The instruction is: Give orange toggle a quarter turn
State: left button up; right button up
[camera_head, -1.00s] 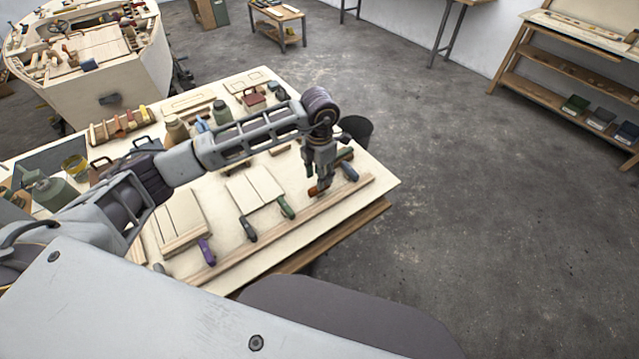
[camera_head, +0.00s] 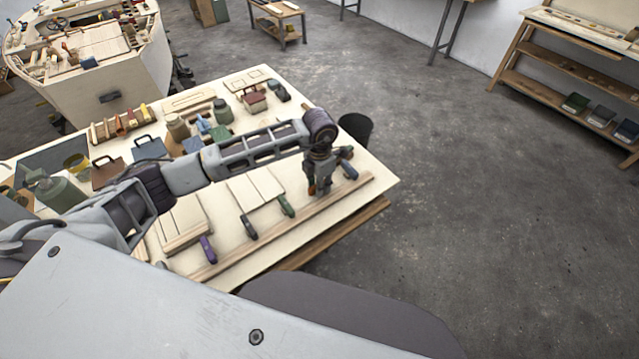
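My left arm reaches in from the left, and my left gripper (camera_head: 319,190) points down at the right part of the workbench. The orange toggle (camera_head: 311,190) is mostly hidden by the gripper; only a small orange-brown patch shows at its left finger. The fingers are down at the toggle's level, around or right beside it; whether they touch it, and how far apart they are, I cannot tell. A purple toggle (camera_head: 207,248), a black toggle (camera_head: 248,228), a green toggle (camera_head: 286,206) and a blue toggle (camera_head: 349,170) lie nearby. My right gripper is out of view.
A long wooden strip (camera_head: 270,239) runs along the bench's near edge. Pale panels (camera_head: 254,187) lie left of the gripper. Jars, a red box (camera_head: 254,101) and other items crowd the back. A dark bin (camera_head: 356,127) stands beyond the bench; the floor at right is clear.

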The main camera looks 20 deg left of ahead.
pick_arm(q)
grip_shut()
